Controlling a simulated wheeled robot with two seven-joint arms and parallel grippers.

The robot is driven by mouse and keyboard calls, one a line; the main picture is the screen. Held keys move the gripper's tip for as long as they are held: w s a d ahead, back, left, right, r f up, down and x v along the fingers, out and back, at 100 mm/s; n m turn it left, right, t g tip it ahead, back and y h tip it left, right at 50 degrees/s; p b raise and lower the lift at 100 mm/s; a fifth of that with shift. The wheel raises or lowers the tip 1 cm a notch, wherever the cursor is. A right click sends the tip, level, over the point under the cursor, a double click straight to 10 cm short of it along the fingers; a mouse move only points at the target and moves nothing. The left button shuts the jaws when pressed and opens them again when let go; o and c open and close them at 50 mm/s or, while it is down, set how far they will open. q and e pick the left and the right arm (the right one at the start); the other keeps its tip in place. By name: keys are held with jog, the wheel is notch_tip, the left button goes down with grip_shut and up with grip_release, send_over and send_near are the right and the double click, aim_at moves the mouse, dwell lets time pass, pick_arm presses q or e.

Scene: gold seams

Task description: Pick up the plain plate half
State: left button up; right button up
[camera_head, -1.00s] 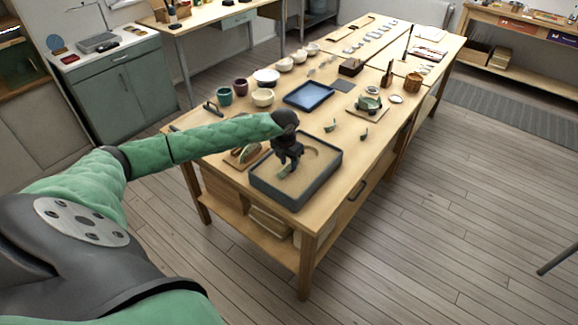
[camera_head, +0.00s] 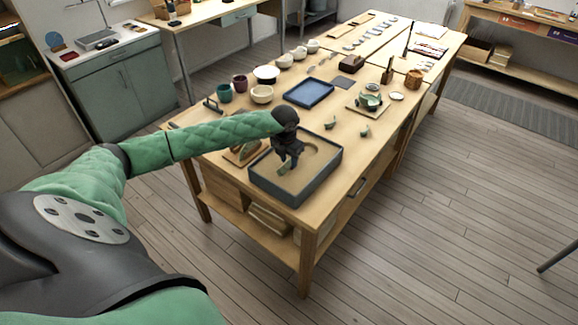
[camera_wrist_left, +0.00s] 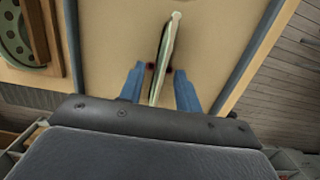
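A pale green plate half (camera_wrist_left: 164,55) stands on edge in the sand of a dark grey tray (camera_head: 296,205). In the left wrist view it is seen nearly edge-on, between the two blue-grey fingers of my left gripper (camera_wrist_left: 160,82). A gap shows on each side of it, so the gripper is open around it. In the head view my left gripper (camera_head: 286,163) is low over the tray and a bit of the green plate half (camera_head: 283,169) shows at its fingers. Its lower part is hidden there. My right gripper is not in view.
A wooden stand with a green patterned piece (camera_head: 240,152) is just left of the tray. A blue tray (camera_head: 309,92), bowls and cups stand farther back. Small green shards (camera_head: 330,124) and a wooden board with a green bowl (camera_head: 369,102) lie to the right.

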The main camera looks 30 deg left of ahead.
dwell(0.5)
pick_arm(q)
grip_shut()
